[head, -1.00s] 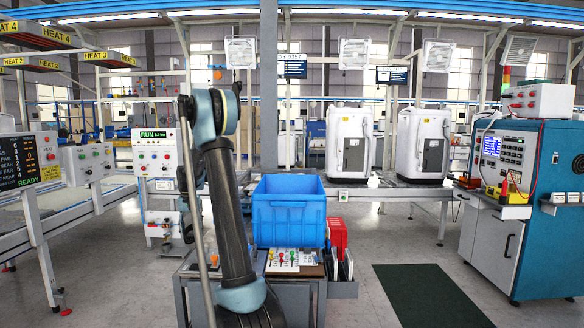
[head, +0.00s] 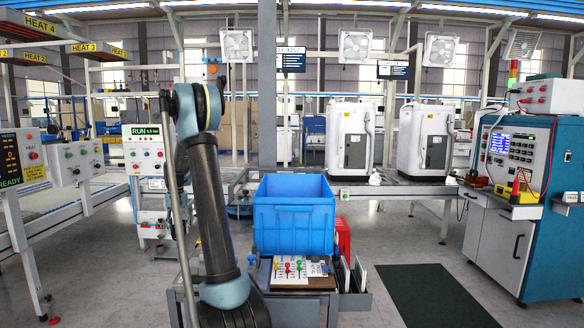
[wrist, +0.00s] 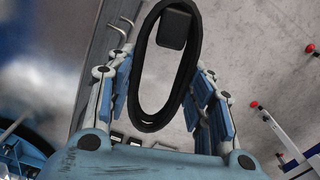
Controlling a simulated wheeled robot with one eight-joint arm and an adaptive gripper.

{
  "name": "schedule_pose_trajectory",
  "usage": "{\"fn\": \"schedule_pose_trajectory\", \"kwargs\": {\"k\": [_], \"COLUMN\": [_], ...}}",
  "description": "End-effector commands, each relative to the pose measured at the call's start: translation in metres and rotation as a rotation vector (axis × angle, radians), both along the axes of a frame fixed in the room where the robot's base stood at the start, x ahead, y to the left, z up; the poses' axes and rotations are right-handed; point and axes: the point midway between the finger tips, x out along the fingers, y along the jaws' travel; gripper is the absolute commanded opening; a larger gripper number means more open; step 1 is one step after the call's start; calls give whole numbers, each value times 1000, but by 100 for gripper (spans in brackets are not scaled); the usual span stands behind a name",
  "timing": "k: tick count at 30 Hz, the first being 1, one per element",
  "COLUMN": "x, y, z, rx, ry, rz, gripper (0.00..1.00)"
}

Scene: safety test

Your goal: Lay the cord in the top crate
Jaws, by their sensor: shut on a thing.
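The black cord (wrist: 150,124) is a long closed loop with a dark block at its far end in the wrist view. My gripper (wrist: 164,95) has its blue-padded fingers on either side of the loop and is shut on it. The floor shows beneath the cord, so it is held in the air. The blue crate (head: 293,225) stands on a cart right of my arm in the head view. Its inside floor is hidden, and I cannot tell whether another crate is under it. My gripper and the cord cannot be made out in the head view.
The cart has a board with coloured knobs (head: 289,270) in front of the crate and a red item (head: 343,238) beside it. White machines (head: 348,137) stand on a bench behind. A teal control cabinet (head: 540,200) is at right. A dark floor mat (head: 425,297) lies clear.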

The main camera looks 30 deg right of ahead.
Motion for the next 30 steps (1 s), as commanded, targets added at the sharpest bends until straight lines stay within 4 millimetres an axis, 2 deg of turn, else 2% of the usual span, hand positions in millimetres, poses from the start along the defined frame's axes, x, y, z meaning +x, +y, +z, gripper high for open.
{"fn": "schedule_pose_trajectory", "kwargs": {"k": [5, 17, 23, 30], "x": [6, 20, 17, 4], "y": [-25, -130, -183, -245], "z": [14, 89, 129, 177], "rx": [0, -1, -1, -3], "ry": [0, 1, 1, 1], "rz": [-88, -508, -723, -977], "gripper": [20, 20, 20, 20]}}
